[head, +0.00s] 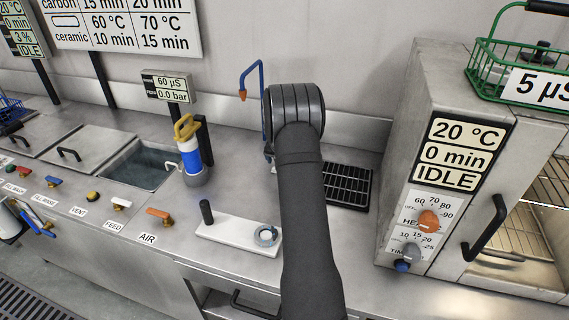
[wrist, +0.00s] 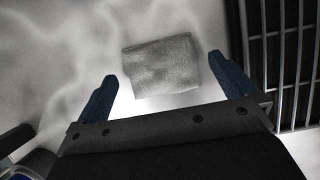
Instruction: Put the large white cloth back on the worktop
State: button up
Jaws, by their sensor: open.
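In the wrist view a folded, pale grey-white cloth (wrist: 161,66) lies flat on the metal worktop (wrist: 50,45), a little beyond my fingertips and between their lines. It looks like the white cloth, but its size is hard to judge. My gripper (wrist: 164,86) is open, with two blue fingers spread apart and nothing between them. I cannot tell its height above the worktop. In the head view my arm covers the gripper and most or all of the cloth.
A black slatted rack (head: 347,186) lies right of my arm, close to my right finger. A white plate (head: 238,234) with a dark post and small ring is nearer the front. A blue bent spout (head: 251,75) stands behind, an oven cabinet (head: 402,150) right, a sink (head: 143,165) left.

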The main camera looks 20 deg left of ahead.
jog(key=v, duration=1.1)
jog(key=shift+r, duration=0.25)
jog(key=x, duration=1.2)
jog(key=shift+f, duration=0.35)
jog(key=shift+s+r, duration=0.1)
jog(key=shift+r, duration=1.3)
